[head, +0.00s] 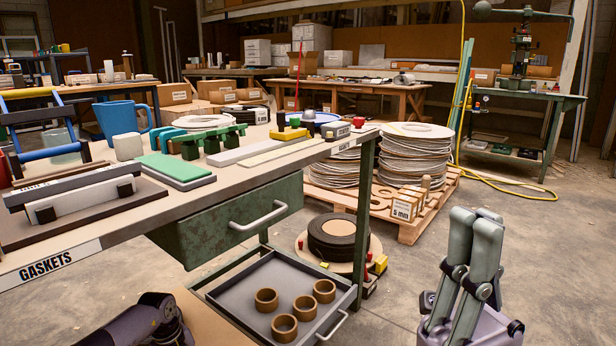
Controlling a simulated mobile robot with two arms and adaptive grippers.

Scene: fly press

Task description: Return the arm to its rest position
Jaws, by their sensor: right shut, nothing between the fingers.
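My right gripper (478,218) is at the lower right, over the bare concrete floor in the picture. Its grey fingers point up and are closed together, with nothing between them. It is well apart from the workbench and the pallet. A dark part of my own arm shows at the bottom left, but no left gripper fingers are in view. The green fly press (521,48) stands far off on a green stand (563,101) at the upper right.
The gaskets bench (285,160) with a green drawer (232,222) fills the left. A grey tray (236,293) with several brown rings sits low beneath it. A pallet (413,232) bears stacked discs (414,160). A yellow hose (500,192) crosses the floor. The right foreground floor is clear.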

